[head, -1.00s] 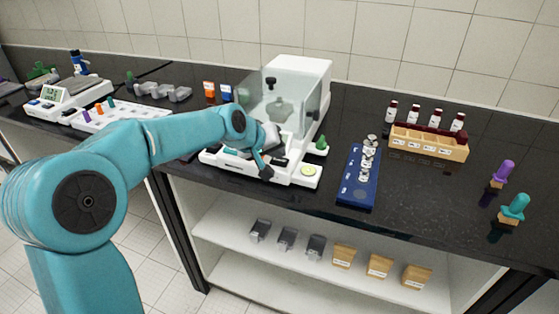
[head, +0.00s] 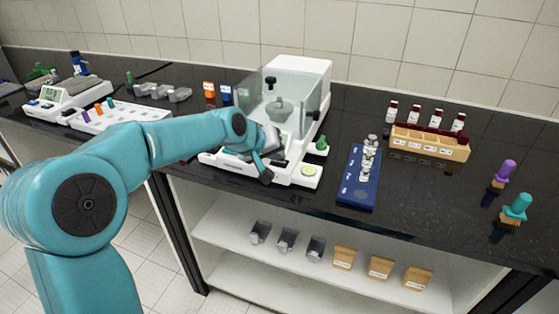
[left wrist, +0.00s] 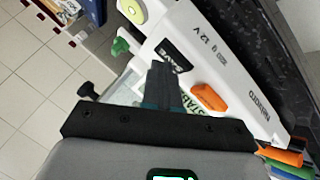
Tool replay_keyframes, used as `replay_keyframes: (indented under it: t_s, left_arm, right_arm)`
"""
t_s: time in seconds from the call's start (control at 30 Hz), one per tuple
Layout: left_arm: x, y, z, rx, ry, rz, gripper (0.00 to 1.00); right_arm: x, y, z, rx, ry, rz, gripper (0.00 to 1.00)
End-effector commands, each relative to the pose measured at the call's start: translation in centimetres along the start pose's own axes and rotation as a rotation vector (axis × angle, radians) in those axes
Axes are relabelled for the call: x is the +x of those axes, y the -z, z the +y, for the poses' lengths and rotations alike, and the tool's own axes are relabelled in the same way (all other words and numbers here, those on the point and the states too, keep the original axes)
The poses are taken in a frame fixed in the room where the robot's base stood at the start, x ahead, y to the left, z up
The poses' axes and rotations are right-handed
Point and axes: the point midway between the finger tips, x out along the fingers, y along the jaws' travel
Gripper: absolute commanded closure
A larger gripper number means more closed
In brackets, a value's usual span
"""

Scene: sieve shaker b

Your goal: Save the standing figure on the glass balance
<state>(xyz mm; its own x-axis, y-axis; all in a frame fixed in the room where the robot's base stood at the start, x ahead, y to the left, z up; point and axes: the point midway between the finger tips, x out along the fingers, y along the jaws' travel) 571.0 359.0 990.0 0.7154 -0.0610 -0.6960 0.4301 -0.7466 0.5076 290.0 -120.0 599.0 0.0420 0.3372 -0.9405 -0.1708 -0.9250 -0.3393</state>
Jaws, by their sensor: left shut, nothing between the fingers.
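The glass balance (head: 315,78) is white with a clear draft shield around a pan, at the middle of the bench in the head view. Its front panel (left wrist: 210,50) fills much of the left wrist view. A black SAVE key (left wrist: 176,55) lies just beyond the fingertips. A display with green letters reading "STAB" (left wrist: 207,97) is partly hidden by my fingers. An orange key (left wrist: 209,98) sits beside it. My left gripper (head: 265,175) is shut and empty, low over the balance's front; it also shows in the left wrist view (left wrist: 160,72). I cannot tell whether it touches the key.
A blue rack (head: 358,185) of weights stands to the right, with a wooden bottle rack (head: 430,142) behind. Another balance (head: 62,98) is at far left.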

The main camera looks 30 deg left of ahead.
Motion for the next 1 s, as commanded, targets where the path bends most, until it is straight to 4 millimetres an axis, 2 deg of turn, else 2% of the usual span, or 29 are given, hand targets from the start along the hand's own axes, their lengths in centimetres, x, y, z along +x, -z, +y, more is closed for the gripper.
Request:
replay_keyframes:
  t_s: [0.23, 0.53, 0.87, 1.0]
  left_arm:
    - [-0.1, 0.0, 0.1, 0.0, 0.001, -0.002, 1.0]
    - [-1.2, 0.9, 0.9, 0.001, 0.0, -0.001, 1.0]
    - [-1.2, 0.9, 0.9, 0.0, 0.0, -0.001, 1.0]
    - [-1.7, 1.2, 1.2, 0.0, 0.0, 0.0, 1.0]
  right_arm:
    - [-0.2, 0.0, -0.1, 0.0, 0.0, 0.0, 0.57]
    - [-1.4, 0.0, -0.5, 0.0, 0.0, 0.0, 0.57]
    - [-1.4, 0.0, -0.5, 0.0, 0.0, 0.0, 0.57]
    - [-1.9, 0.0, -0.7, 0.0, 0.0, 0.0, 0.57]
